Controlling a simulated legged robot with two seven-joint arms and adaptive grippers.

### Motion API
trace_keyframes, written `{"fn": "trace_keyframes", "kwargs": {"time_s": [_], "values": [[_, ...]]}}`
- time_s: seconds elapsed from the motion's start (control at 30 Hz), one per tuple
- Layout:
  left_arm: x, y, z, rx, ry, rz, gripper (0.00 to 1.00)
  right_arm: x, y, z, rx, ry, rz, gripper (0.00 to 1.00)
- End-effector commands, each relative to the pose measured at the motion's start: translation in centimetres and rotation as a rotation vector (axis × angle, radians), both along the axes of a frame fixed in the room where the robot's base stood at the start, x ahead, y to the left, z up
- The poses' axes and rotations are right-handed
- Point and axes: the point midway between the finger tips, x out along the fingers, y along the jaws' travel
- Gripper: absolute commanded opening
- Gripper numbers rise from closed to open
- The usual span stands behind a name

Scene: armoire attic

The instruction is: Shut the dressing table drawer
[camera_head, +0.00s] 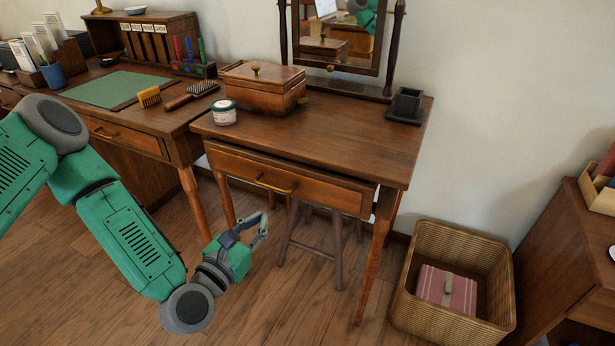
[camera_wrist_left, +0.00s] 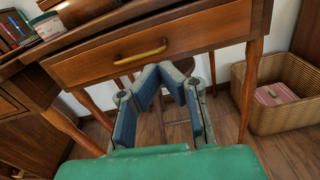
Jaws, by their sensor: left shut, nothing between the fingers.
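The dressing table (camera_head: 350,126) is brown wood and stands against the wall. Its drawer (camera_head: 310,187) has a brass handle (camera_head: 275,185) and sticks out a little from the table's front, with a dark gap along its top edge. In the left wrist view the drawer front (camera_wrist_left: 205,32) and handle (camera_wrist_left: 140,52) fill the upper part. My left gripper (camera_head: 262,224) is below and in front of the drawer, apart from it. In the left wrist view its fingers (camera_wrist_left: 170,72) are shut with nothing between them. My right gripper is not in view.
A wooden box (camera_head: 262,92), a jar (camera_head: 223,113) and a mirror (camera_head: 340,40) stand on the table. A stool (camera_head: 338,250) is underneath. A wicker basket (camera_head: 455,240) stands at the right. A desk (camera_head: 130,115) adjoins at the left. Floor in front is clear.

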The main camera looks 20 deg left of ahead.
Motion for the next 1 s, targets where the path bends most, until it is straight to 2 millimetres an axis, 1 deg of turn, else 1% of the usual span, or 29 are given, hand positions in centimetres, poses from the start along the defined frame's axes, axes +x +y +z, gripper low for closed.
{"fn": "trace_keyframes", "kwargs": {"time_s": [0.03, 0.13, 0.27, 0.37, 0.6, 0.7, 0.83, 1.0], "values": [[-0.1, 0.1, 0.2, -0.048, 0.003, 0.006, 0.00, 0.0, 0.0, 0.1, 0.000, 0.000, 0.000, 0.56], [0.1, 0.2, 0.3, -0.094, 0.003, 0.010, 0.00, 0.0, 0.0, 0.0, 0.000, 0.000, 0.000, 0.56], [1.4, 0.0, 0.3, -0.098, 0.003, 0.009, 0.00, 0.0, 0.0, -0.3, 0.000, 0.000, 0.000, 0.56], [3.2, -0.2, 0.3, -0.096, 0.000, 0.009, 0.00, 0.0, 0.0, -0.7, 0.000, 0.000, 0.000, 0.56], [8.5, -0.6, 0.2, -0.093, 0.000, 0.009, 0.00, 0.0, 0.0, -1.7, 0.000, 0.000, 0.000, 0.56], [10.4, -0.8, 0.3, -0.094, 0.000, 0.009, 0.00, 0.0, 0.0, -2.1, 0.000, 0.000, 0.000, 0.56], [12.3, -0.9, 0.3, -0.094, 0.001, 0.009, 0.00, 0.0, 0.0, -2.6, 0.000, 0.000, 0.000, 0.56], [13.5, -0.9, 0.2, -0.094, 0.003, 0.009, 0.00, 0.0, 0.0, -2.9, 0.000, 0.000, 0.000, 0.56]]}}
